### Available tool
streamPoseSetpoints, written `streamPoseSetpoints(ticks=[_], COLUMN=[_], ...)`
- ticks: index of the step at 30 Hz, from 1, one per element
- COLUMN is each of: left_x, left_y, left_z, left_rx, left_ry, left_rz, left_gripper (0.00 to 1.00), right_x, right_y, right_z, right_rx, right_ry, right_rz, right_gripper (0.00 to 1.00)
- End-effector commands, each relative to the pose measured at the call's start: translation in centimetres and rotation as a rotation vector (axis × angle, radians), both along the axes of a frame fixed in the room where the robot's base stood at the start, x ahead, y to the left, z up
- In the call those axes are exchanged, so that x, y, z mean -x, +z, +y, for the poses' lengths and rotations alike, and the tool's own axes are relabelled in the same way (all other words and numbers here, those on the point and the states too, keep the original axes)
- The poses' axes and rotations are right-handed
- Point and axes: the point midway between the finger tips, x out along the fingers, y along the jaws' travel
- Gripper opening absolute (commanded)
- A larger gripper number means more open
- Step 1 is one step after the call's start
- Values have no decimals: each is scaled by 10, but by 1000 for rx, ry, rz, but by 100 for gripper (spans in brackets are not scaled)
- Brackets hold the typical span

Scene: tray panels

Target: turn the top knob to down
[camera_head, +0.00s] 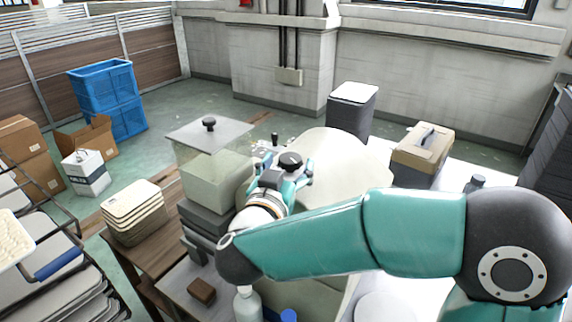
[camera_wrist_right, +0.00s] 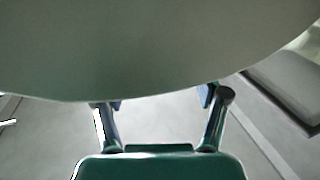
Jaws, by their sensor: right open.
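I cannot clearly make out the top knob or which way it points. A dark round piece (camera_head: 290,160) shows at my right gripper in the head view; I cannot tell whether it is a knob or part of the gripper. My right gripper (camera_head: 284,170) is open, in front of a large pale rounded surface (camera_head: 345,155). In the right wrist view the fingers (camera_wrist_right: 160,100) stand apart, and a big grey-green curved surface (camera_wrist_right: 160,45) covers the view beyond their tips. Contact cannot be told. My left gripper is not in view.
A small black-topped lever (camera_head: 275,138) stands just behind the gripper. Stacked trays (camera_head: 133,212), a dark bin (camera_head: 352,110) and a beige toolbox (camera_head: 421,150) stand around. A bottle (camera_head: 246,303) is below my arm.

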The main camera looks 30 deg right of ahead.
Motion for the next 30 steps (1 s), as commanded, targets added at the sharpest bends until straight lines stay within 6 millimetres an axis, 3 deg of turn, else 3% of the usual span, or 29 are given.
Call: streamPoseSetpoints(ticks=[2,12,13,30], left_x=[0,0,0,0], left_y=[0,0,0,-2], left_z=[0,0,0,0], left_rx=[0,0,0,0], left_ry=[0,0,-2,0], left_rz=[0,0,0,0], left_gripper=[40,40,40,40], right_x=[0,1,0,2], right_y=[0,0,0,0], right_z=[0,-1,6,-3], right_rx=[0,0,1,1], right_ry=[-1,-2,1,26], right_rz=[0,0,0,0], right_gripper=[72,15,15,14])
